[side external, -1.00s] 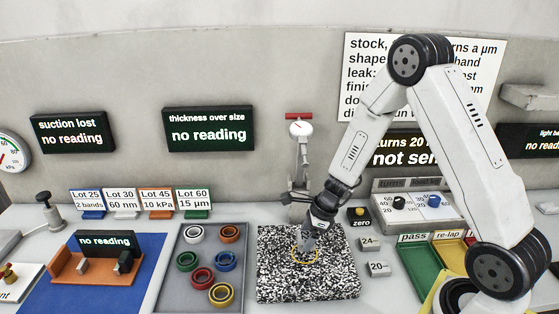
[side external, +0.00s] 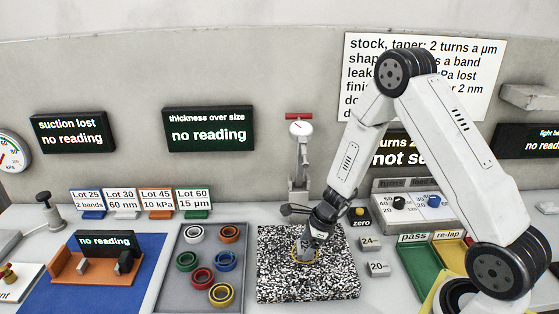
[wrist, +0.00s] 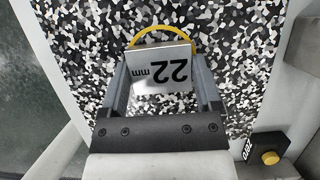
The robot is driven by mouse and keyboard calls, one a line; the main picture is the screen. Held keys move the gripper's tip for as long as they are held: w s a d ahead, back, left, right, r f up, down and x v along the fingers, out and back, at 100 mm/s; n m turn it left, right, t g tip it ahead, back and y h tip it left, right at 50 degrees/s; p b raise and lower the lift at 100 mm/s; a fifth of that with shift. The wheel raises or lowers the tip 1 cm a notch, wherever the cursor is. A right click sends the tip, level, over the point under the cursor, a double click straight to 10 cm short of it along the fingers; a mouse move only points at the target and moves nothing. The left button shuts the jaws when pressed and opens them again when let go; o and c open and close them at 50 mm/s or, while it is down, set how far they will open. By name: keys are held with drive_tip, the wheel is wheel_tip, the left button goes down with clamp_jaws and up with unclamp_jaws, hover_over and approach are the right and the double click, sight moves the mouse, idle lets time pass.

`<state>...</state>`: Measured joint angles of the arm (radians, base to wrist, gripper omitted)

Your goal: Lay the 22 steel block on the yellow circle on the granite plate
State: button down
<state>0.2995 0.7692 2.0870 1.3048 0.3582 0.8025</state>
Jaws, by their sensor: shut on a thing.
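The 22 steel block (wrist: 160,68) is between the two fingers of my gripper (wrist: 163,85), its "22 mm" face showing in the wrist view. My gripper is shut on it. The yellow circle (wrist: 166,31) shows as an arc just beyond the block; the rest of it is hidden by block and fingers. The black-and-white speckled granite plate (side external: 280,284) lies below. In the side view my gripper (side external: 306,257) is low over the yellow circle (side external: 293,256), and the block is hidden there. I cannot tell whether the block touches the plate.
A tray (side external: 172,293) with several coloured rings stands left of the plate. Blocks marked 24 (side external: 369,243) and 20 (side external: 378,268) stand to the right, near the zero button box (side external: 359,215). A dial gauge stand (side external: 299,160) rises behind the plate.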

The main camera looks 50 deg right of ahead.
drive_tip(key=shift+f, duration=0.1)
unclamp_jaws()
drive_tip(key=v, duration=1.2)
idle(0.3)
idle(0.6)
